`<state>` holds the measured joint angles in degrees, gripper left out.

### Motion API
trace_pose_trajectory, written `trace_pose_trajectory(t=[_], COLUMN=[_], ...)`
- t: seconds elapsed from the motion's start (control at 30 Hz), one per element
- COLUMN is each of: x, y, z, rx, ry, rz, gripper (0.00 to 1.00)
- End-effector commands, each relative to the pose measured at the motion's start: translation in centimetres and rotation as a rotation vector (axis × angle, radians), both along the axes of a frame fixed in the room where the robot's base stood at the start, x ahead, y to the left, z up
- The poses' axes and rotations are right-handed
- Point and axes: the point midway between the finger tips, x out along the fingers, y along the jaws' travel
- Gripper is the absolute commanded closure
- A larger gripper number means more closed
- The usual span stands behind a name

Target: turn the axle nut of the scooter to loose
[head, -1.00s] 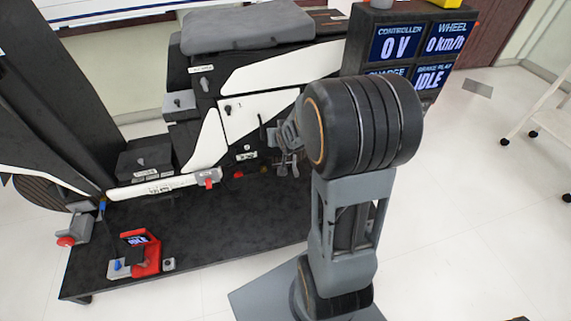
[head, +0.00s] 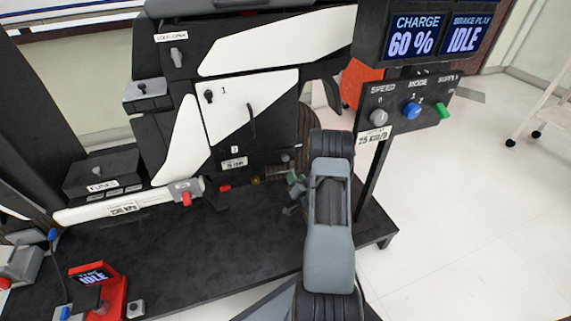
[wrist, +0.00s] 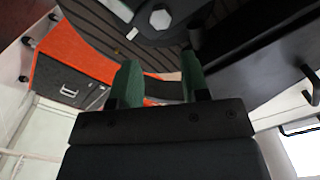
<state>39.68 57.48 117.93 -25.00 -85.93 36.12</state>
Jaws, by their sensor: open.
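The axle nut (wrist: 160,19) is a pale hex head on a dark plate at the top of the wrist view. It is beside the dark grooved tyre (wrist: 108,32). My gripper (wrist: 162,78) has two green fingers, apart with nothing between them. They point toward the nut, which appears just beyond the fingertips and not between them. In the head view my gripper (head: 297,188) is low beside the rear of the scooter (head: 245,110), a black body with white panels. My arm hides part of that area, and I cannot make out the nut there.
A post right of my arm carries a screen panel (head: 440,35) and a knob box (head: 405,108). The black platform (head: 190,250) is clear in the middle, with a red stand (head: 100,285) at its left. An orange cabinet (wrist: 65,62) stands beyond the fingers.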

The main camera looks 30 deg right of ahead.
Motion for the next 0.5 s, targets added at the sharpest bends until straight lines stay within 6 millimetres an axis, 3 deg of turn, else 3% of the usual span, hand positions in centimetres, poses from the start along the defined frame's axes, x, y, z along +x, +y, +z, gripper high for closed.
trace_pose_trajectory(t=[0.2, 0.5], x=[4.4, 8.9], y=[-1.0, -2.1], z=[-0.2, -0.2], rx=[-0.004, -0.003], ry=[-0.003, 0.0], rz=[0.002, 0.003], gripper=[0.58, 0.58])
